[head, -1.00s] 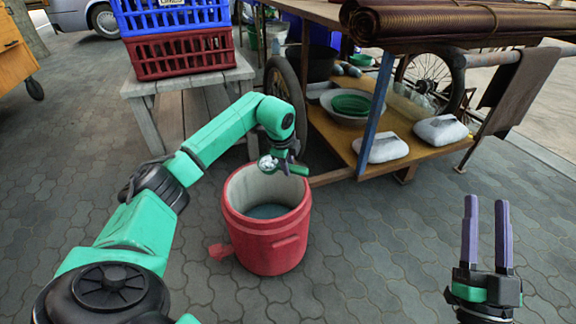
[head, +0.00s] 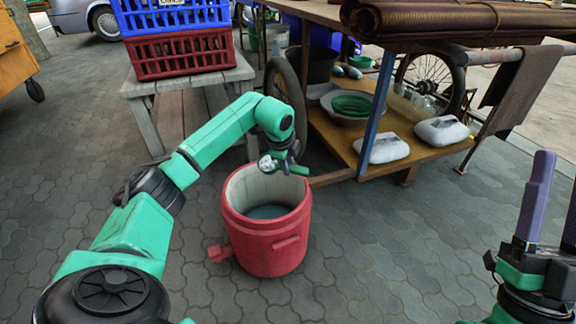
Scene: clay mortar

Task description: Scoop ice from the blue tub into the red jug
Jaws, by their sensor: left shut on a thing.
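The red jug (head: 268,247) stands upright and open on the paving, with a pale lining and a bluish-grey surface inside. My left gripper (head: 284,166) is over the jug's mouth, near its back rim. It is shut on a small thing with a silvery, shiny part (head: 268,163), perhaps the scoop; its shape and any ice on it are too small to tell. My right gripper (head: 559,172) is at the right edge with its purple fingers apart and nothing between them, partly cut off.
A blue crate (head: 172,17) sits on a red crate (head: 185,55) on a wooden bench (head: 138,88). A cart with a low shelf (head: 425,157) holds a bowl (head: 351,105) and two white bundles (head: 383,149) behind the jug. Paving right of the jug is clear.

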